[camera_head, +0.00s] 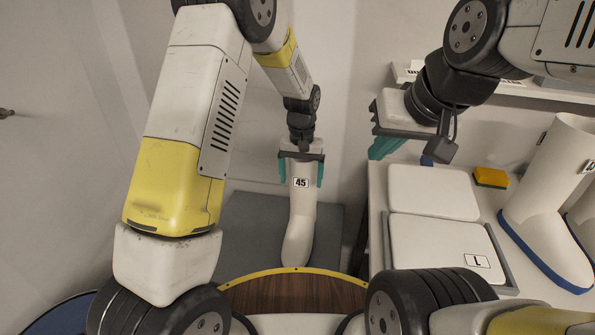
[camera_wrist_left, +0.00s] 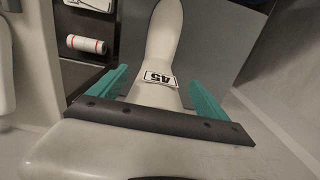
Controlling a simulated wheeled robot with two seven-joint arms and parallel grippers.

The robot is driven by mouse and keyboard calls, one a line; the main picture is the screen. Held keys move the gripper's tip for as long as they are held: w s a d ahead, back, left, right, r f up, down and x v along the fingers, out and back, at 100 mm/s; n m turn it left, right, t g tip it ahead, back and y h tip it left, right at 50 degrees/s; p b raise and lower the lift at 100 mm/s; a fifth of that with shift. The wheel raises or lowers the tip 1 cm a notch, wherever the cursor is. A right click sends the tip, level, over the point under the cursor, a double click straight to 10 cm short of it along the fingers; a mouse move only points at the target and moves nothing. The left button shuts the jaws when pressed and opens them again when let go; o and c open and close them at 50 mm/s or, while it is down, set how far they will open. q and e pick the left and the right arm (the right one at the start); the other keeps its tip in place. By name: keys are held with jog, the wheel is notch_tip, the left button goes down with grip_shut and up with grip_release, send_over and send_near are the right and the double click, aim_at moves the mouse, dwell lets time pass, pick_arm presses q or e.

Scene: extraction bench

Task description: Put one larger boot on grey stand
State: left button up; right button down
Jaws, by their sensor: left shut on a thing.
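A white boot (camera_head: 298,222) with a "45" label hangs toe down in the head view, between the teal fingers of my left gripper (camera_head: 300,170). My left gripper is shut on its shaft. The boot and its label also show in the left wrist view (camera_wrist_left: 164,45). The grey stand (camera_head: 250,225) is a flat grey surface behind and below the boot. I cannot tell whether the boot touches it. My right gripper (camera_head: 385,147) is above the white bench, with no boot at its fingers; its opening is hard to see.
White boots with blue soles (camera_head: 545,200) stand on the bench at the right. Two white pads (camera_head: 432,192) and a yellow sponge (camera_head: 490,177) lie there too. A white roll with red bands (camera_wrist_left: 87,45) shows in the left wrist view.

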pick_arm(q)
jog(key=shift+w+a, duration=0.35)
jog(key=shift+a, duration=0.15)
jog(key=shift+f, duration=1.85)
jog(key=o, duration=1.9)
jog(key=shift+s+f, duration=0.1)
